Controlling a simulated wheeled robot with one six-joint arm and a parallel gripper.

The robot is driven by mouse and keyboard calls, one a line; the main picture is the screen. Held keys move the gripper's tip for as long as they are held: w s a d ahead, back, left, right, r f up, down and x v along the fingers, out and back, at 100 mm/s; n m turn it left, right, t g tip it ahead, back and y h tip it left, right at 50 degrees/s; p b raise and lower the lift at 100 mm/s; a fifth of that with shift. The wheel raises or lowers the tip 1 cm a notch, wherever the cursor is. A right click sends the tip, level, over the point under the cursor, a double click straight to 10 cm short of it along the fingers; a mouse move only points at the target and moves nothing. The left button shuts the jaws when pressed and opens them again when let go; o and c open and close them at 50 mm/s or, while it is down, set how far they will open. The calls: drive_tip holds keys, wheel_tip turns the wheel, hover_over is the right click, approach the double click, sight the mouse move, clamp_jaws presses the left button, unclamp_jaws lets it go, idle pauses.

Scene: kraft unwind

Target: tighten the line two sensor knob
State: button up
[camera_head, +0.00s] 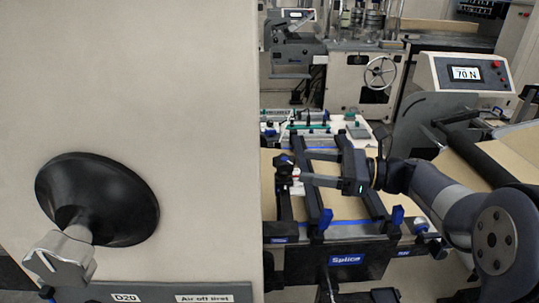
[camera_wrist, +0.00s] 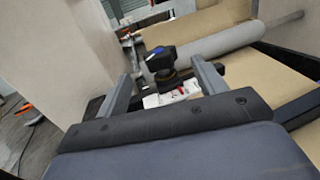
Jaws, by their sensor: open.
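A black knob with a blue mark on top (camera_wrist: 160,58) stands on a dark post in the wrist view. It lies between the two grey fingers of my gripper (camera_wrist: 163,70), with space on both sides. In the head view a small dark knob (camera_head: 284,162) sits at the left of the splice frame, at the fingertips of my open gripper (camera_head: 306,170). Whether the fingers touch it cannot be told there. A white label plate with red (camera_wrist: 178,94) lies below the knob, partly hidden by my gripper; its text is unreadable. I cannot read which line this knob belongs to.
A large beige cabinet (camera_head: 150,100) with a black disc and grey knob (camera_head: 62,262) fills the left. The splice table (camera_head: 345,260) has dark rails and blue-topped clamps (camera_head: 397,214). A display (camera_head: 466,73) reads 70 N. A grey roller (camera_wrist: 235,40) lies behind the knob.

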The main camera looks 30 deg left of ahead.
sight(285, 168)
drive_tip(key=p+x, duration=0.2)
drive_tip(key=x, duration=0.7)
drive_tip(key=shift+c, duration=0.5)
drive_tip(key=c, duration=0.9)
